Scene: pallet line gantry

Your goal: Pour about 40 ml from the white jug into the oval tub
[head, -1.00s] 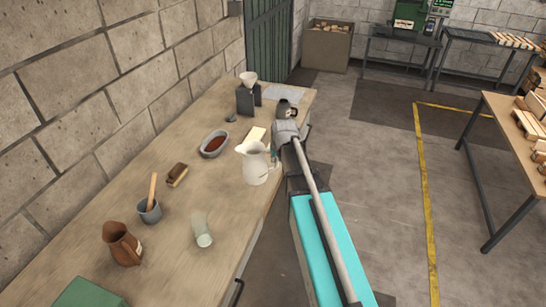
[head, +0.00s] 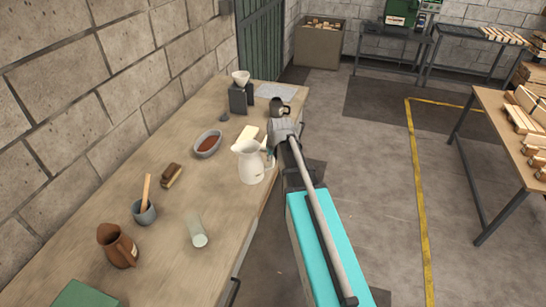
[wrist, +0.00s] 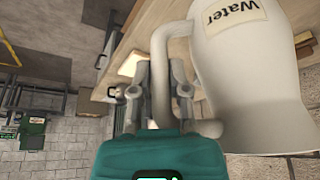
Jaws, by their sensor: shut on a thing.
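The white jug (head: 250,164) is near the right edge of the bench in the head view, roughly upright. In the wrist view the jug (wrist: 240,80) fills the right side, with a "Water" label. My gripper (head: 272,153) is at the jug's right side. In the wrist view my gripper (wrist: 158,98) has its fingers on either side of the jug's handle (wrist: 162,70), shut on it. The grey oval tub (head: 207,144) is to the left of the jug, apart from it, with reddish-brown contents. I cannot tell whether the jug's base touches the bench.
A dark mug (head: 279,108) and a black stand with a white funnel (head: 240,79) are farther back. A brush (head: 171,176), grey pot (head: 145,212), glass (head: 197,231) and brown jug (head: 117,246) are nearer.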

